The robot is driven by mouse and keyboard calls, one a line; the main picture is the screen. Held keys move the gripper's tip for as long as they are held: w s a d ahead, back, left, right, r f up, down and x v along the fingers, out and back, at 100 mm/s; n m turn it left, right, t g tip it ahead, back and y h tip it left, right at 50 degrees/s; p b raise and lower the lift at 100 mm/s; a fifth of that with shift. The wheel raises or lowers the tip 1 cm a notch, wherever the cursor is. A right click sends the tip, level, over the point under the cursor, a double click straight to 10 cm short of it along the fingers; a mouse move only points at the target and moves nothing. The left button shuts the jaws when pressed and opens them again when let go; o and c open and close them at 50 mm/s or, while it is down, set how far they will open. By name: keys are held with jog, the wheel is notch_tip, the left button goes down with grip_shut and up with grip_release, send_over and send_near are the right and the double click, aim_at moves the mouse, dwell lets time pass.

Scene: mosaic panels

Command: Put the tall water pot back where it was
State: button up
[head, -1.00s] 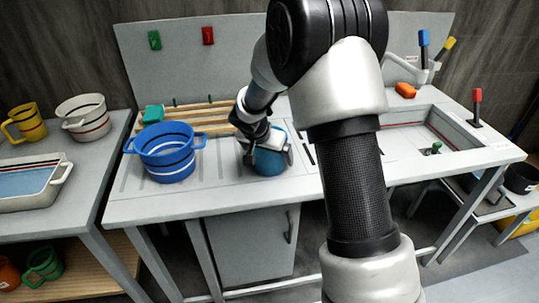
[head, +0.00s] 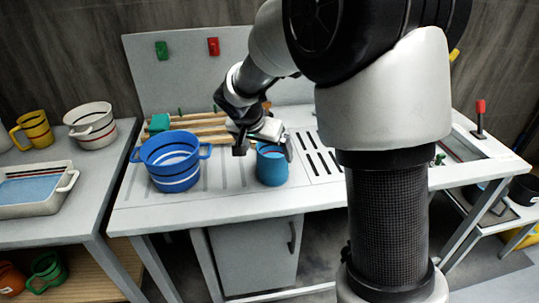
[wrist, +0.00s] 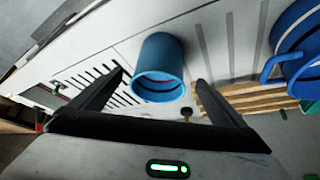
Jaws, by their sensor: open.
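A plain blue cylindrical pot (head: 272,170), apparently the tall water pot, stands upright on the grooved grey worktop, just left of the dark slots. My gripper (head: 263,143) is open and empty, at the height of the pot's rim and just behind it. In the wrist view the pot (wrist: 160,62) shows between the two spread fingers, with its open mouth towards the camera and a gap on both sides. Whether a finger touches the rim cannot be told.
A wider blue two-handled pot (head: 170,162) with white and dark bands stands close to the left. Wooden slats (head: 205,125) with a green block (head: 158,123) lie behind. A side table at left holds a tray (head: 35,195), a white pot (head: 92,125) and a yellow mug (head: 35,130).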

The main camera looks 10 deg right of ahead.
jog(key=s+d+r+n, duration=0.2)
jog(key=s+d+r, duration=0.2)
jog(key=s+r, duration=0.75)
jog(key=s+n+y, duration=0.3)
jog(key=s+n, duration=0.1)
jog(key=s, duration=1.3)
jog(key=shift+s+a+r+n+t, duration=0.3)
jog(key=shift+s+a+r+n, duration=0.05)
jog(key=shift+a+n, duration=0.05)
notch_tip(320, 180, up, 10)
jog(key=p, duration=0.9)
jog(key=shift+f+p, duration=0.15)
jog(key=shift+p, duration=0.15)
